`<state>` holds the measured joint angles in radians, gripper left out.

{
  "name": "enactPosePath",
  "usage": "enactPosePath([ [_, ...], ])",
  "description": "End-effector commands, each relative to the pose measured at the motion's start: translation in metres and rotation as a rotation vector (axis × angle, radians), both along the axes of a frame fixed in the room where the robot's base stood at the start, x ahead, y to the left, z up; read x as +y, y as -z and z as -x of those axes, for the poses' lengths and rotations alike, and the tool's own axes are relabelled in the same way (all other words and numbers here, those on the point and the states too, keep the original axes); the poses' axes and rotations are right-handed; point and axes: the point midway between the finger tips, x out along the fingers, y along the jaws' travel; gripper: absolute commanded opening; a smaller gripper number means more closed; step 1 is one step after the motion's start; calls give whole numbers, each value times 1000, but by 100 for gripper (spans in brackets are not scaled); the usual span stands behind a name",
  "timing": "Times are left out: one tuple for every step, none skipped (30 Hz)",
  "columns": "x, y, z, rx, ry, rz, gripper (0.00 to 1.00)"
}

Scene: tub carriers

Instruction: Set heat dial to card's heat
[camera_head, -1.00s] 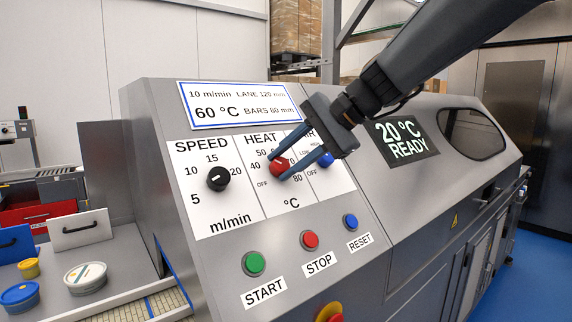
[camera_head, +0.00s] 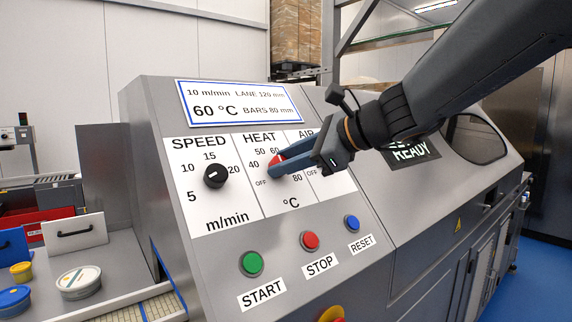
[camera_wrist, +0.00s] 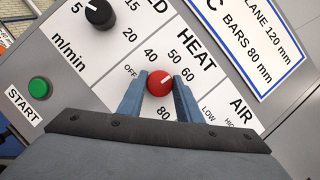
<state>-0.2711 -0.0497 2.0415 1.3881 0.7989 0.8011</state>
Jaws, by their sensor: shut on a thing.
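The red heat dial (camera_head: 275,160) is on the white sloped panel under the word HEAT. My gripper (camera_head: 279,164) is shut on it. In the wrist view the blue-grey fingers stand on both sides of the red dial (camera_wrist: 159,85). Its white mark points between 50 and 60; the 70 is hidden in this view. In the head view the fingers cover part of the dial and its mark. The card (camera_head: 240,103) above the panel has a blue border and reads 60 °C, 10 m/min, lane 120 mm and bars 80 mm.
The black speed dial (camera_head: 215,176) is left of the heat dial; my gripper hides the air dial. Green start (camera_head: 252,263), red stop (camera_head: 310,240) and blue reset (camera_head: 352,223) buttons sit below. The screen (camera_head: 411,152) is partly hidden behind my arm.

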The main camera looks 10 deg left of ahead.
Motion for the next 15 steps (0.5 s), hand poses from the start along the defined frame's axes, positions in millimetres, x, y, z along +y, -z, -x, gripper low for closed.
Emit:
enactPosePath([
  [0, 0, 1, 21, 26, -20, 9],
  [0, 1, 1, 36, 43, -31, 9],
  [0, 1, 1, 55, 64, -48, 9],
  [0, 1, 1, 67, 80, -58, 9],
  [0, 1, 1, 80, 95, -69, 9],
  [1, 0, 1, 96, 114, -83, 9],
  [1, 0, 1, 108, 127, -93, 9],
  [1, 1, 1, 120, 141, -102, 9],
  [1, 1, 1, 133, 156, -114, 9],
  [1, 1, 1, 143, 168, -123, 9],
  [1, 1, 1, 152, 179, -129, 9],
  [0, 1, 1, 162, 192, -139, 9],
  [1, 0, 1, 170, 201, -146, 9],
  [1, 0, 1, 177, 209, -152, 9],
  [0, 0, 1, 184, 219, -158, 9],
])
